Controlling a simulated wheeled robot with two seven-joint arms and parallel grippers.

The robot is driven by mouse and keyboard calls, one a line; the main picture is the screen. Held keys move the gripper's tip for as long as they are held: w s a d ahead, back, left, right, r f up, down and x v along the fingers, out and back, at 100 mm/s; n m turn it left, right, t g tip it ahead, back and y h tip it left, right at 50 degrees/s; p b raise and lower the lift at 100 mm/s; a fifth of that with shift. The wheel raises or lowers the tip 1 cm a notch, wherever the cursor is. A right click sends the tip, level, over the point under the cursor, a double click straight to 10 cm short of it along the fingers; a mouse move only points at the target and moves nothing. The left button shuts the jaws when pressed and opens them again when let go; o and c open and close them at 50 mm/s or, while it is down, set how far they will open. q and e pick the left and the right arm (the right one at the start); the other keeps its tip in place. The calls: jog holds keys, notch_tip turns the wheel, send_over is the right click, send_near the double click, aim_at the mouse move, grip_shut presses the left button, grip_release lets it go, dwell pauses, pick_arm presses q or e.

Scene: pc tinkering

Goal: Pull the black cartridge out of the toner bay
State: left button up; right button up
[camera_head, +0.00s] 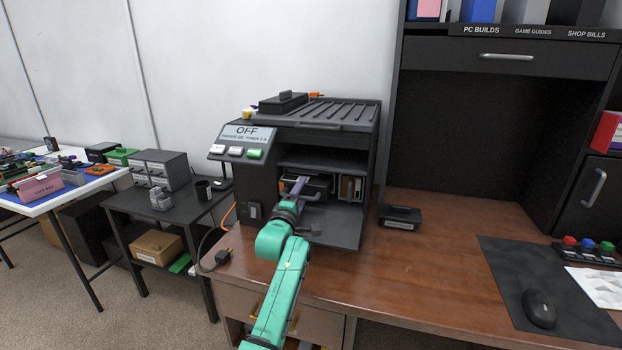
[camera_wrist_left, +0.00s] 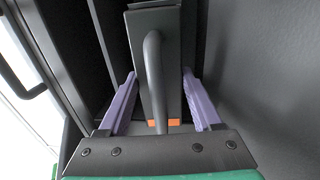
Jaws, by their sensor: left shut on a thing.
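The toner bay is inside a dark grey printer (camera_head: 322,114), whose front stands open. My left gripper (camera_head: 299,183) reaches into the left part of the bay, its purple fingers partly hidden by the arm. In the left wrist view, the fingers (camera_wrist_left: 160,78) lie on both sides of the black cartridge (camera_wrist_left: 172,22), which has a curved grey handle and orange marks near its lower end. The gripper is shut on the cartridge. In the head view the cartridge (camera_head: 319,183) shows only in part, inside the bay. My right gripper is not in view.
The lowered front flap (camera_head: 340,232) lies below the bay. A black labelled block (camera_head: 400,216) sits on the wooden desk (camera_head: 425,270) to the right. A mouse (camera_head: 539,308) rests on a dark mat. A loose plug (camera_head: 223,257) lies left of the printer.

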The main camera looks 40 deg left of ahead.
pick_arm(q)
jog(key=shift+r, duration=0.1)
grip_shut()
jog(key=shift+r, duration=0.15)
jog(key=shift+p+v, duration=1.2)
jog(key=shift+r+p+v, duration=0.15)
jog(key=shift+p+v, duration=0.5)
jog(key=shift+v, duration=0.3)
jog(key=shift+r+p+v, duration=0.2)
jog(key=shift+p+v, duration=0.5)
jog(key=shift+v, duration=0.2)
jog(key=shift+r+p+v, duration=0.15)
jog(key=shift+p+v, duration=0.5)
jog(key=shift+v, duration=0.3)
jog(key=shift+p+v, duration=0.8)
jog(key=shift+v, duration=0.45)
jog(key=shift+s+r, duration=0.1)
jog(key=shift+s, duration=0.15)
